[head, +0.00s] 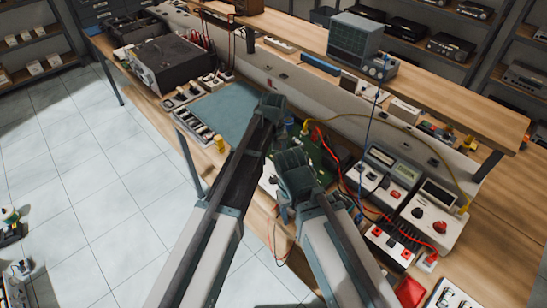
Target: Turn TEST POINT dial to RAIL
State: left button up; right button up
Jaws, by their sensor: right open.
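Several grey instrument boxes with small displays stand on the right part of the workbench. The nearest one (425,222) has a dark round knob (417,212) and a red knob (439,227) on its face. The labels are too small to read, so I cannot tell which dial is TEST POINT. My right gripper (292,160) is open over the bench near a green circuit board (318,158), left of the boxes and apart from them. My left gripper (271,104) is above the blue-grey mat; its jaws are not clear.
Red, yellow and blue cables run around the boxes. A blue-grey mat (222,108) and a black equipment case (175,65) lie to the left. A raised wooden shelf (440,95) runs along the back, carrying a grey-green instrument (355,38).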

pick_arm(q)
notch_tip(320, 180, up, 4)
jog(key=p, duration=0.3)
jog(key=shift+r, duration=0.25)
pick_arm(e)
notch_tip(320, 180, up, 5)
jog(key=shift+f, duration=0.2)
pick_arm(q)
jog(key=s+a+m, duration=0.2)
jog(key=s+a, duration=1.4)
jog(key=s+d+f+m+y+b, duration=0.1)
jog(key=s+d+m, duration=0.3)
jog(key=d, duration=0.6)
jog(key=shift+s+f+b, duration=0.55)
jog(key=shift+s+f, duration=0.1)
jog(key=shift+s, duration=0.45)
pick_arm(e)
notch_tip(320, 180, down, 2)
jog(key=shift+f, duration=0.25)
